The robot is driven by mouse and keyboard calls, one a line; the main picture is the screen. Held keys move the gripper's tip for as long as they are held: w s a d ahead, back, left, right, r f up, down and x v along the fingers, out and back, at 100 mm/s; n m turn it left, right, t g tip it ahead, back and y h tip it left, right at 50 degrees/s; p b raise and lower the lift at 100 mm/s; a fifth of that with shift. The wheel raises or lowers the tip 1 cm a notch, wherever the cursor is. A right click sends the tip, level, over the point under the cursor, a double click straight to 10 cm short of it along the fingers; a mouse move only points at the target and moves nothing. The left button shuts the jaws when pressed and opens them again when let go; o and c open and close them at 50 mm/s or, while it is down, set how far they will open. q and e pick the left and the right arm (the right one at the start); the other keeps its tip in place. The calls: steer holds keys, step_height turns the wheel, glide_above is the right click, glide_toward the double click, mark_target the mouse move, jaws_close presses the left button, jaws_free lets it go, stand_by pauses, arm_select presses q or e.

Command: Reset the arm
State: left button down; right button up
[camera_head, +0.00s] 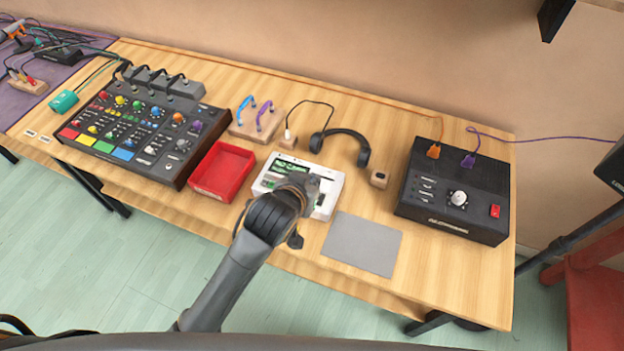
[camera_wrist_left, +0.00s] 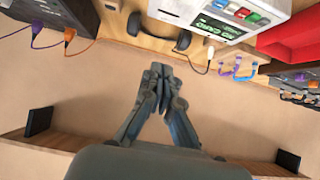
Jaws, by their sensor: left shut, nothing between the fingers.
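My left arm (camera_head: 225,283) comes up from the bottom of the head view, and its wrist (camera_head: 270,215) is over the front part of the wooden table, covering part of a white device (camera_head: 328,198). In the left wrist view my left gripper (camera_wrist_left: 157,72) is shut, its fingertips together with nothing between them. The white device (camera_wrist_left: 210,12) shows beyond the fingertips at the top of that view. My right gripper is not in view.
A red tray (camera_head: 222,171) and a black mixer (camera_head: 125,125) stand left of the arm. Headphones (camera_head: 345,138) lie behind the white device. A grey mat (camera_head: 361,244) and a black box (camera_head: 455,195) are to the right. Cables run along the table's back edge.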

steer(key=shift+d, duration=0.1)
arm_select(q)
steer(key=s+a+f+n+g+y, duration=0.1)
steer(key=s+a+f+g+y, duration=0.15)
steer(key=s+a, duration=0.75)
steer(key=s+a+f+n+g+y, duration=0.1)
steer(key=s+a+f+g, duration=0.3)
steer(key=s+a, duration=0.65)
steer(key=s+d+f+g+b, duration=0.1)
steer(key=s+f+b, duration=0.1)
steer(key=f, duration=1.3)
steer(key=s+d+f+b, duration=0.2)
steer(key=f, duration=1.4)
steer(key=s+a+f+g+b, duration=0.1)
steer(key=s+a+f+b, duration=0.1)
steer(key=s+f, duration=1.4)
steer(key=shift+s+a+f+m+b, duration=0.2)
steer(key=shift+a+f+m+b, duration=0.15)
steer(key=shift+a+f, duration=0.25)
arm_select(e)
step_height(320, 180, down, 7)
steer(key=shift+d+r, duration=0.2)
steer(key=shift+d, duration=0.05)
